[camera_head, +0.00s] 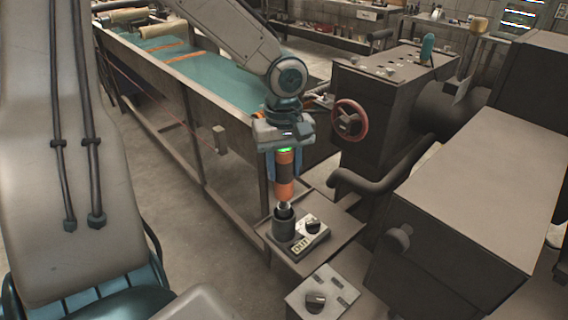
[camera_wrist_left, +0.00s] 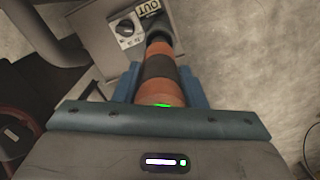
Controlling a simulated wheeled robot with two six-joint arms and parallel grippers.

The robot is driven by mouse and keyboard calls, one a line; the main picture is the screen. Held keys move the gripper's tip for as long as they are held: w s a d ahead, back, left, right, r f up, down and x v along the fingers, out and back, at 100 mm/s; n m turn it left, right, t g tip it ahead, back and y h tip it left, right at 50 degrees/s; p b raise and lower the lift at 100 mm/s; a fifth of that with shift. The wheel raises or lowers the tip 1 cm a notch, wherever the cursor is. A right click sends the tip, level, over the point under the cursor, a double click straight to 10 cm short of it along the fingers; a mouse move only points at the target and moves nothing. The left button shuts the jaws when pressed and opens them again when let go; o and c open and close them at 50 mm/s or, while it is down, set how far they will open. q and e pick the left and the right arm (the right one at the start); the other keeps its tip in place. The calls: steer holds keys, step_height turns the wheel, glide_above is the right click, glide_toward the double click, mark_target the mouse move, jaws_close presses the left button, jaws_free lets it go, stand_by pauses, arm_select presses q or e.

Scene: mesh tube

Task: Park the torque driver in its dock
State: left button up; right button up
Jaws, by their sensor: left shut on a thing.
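The torque driver (camera_head: 284,178), orange with a dark band, is held upright in my left gripper (camera_head: 284,165). Its dark tip points down at the dock (camera_head: 284,224), a dark upright cup on a small plate with a knob and an "OUT" label. In the head view the tip is at the cup's mouth; I cannot tell how far it is inside. In the left wrist view the driver (camera_wrist_left: 160,72) runs away from me between the blue fingers (camera_wrist_left: 160,88), with its tip hiding most of the dock. My right gripper is not in view.
A second plate with a black knob (camera_head: 316,301) sits in front of the dock. A machine with a red handwheel (camera_head: 349,121) stands behind to the right, and a large grey housing (camera_head: 470,180) fills the right. A long teal-topped conveyor (camera_head: 190,70) lies at the left.

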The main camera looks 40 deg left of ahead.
mark_target(284, 192)
arm_select(q)
steer(key=shift+f+b, duration=2.45)
steer(key=shift+f, duration=1.35)
stand_by(3.5)
steer(key=o, duration=1.2)
steer(key=shift+c, duration=0.2)
steer(key=shift+r, duration=0.1)
